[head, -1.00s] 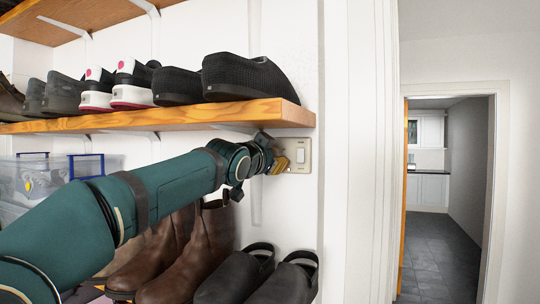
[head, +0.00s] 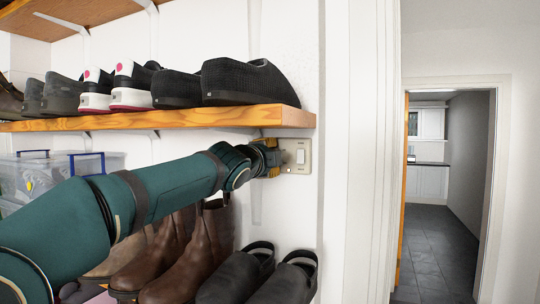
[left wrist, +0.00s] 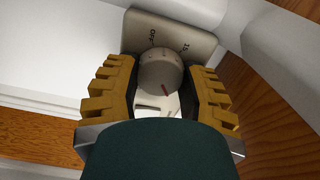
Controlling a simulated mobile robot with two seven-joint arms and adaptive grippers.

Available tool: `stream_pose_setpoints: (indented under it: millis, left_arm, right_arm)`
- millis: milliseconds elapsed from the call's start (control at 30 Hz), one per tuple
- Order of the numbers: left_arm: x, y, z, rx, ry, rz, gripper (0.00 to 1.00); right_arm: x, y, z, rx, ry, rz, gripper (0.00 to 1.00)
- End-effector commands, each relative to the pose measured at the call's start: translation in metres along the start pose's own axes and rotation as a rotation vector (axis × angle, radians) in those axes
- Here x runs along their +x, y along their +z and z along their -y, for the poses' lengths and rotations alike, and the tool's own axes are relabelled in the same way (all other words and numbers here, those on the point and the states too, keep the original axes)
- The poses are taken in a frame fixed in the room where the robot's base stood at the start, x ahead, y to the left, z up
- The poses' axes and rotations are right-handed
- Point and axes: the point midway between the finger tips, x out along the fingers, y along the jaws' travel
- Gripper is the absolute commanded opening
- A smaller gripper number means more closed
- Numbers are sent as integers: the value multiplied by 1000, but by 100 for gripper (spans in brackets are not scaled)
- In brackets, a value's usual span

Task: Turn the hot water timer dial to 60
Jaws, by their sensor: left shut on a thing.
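The timer dial (left wrist: 158,72) is a round pale knob with a red mark on its face. It sits on a beige wall plate (left wrist: 131,33) with "OFF" and "15" readable. In the left wrist view the red mark is on the side away from "OFF"; the number it points at cannot be read. My left gripper (left wrist: 165,95) has its yellow fingers on both sides of the dial, shut on it. In the head view my left gripper (head: 274,158) is at the plate (head: 297,168) and hides the dial. My right gripper is not in view.
A wooden shelf (head: 180,118) with several shoes runs just above my left arm. Brown boots (head: 200,250) and black clogs (head: 285,278) stand below it. Clear storage boxes (head: 100,163) are at left. A doorway (head: 440,200) opens at right.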

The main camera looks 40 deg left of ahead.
Motion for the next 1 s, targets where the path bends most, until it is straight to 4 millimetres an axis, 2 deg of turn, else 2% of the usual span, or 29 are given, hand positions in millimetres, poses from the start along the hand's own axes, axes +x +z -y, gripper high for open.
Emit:
stream_pose_setpoints:
  millis: [300,800,833,900,1000]
  left_arm:
    - [0,0,1,105,-1,0,7]
    - [0,0,0,122,-1,0,6]
    - [0,0,0,122,-1,0,52]
    - [0,0,0,122,-1,0,76]
    - [0,0,0,122,-1,0,78]
  right_arm:
    - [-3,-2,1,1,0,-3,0]
    - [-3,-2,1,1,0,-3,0]
    - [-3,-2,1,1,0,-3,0]
    - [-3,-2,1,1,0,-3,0]
    - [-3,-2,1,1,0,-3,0]
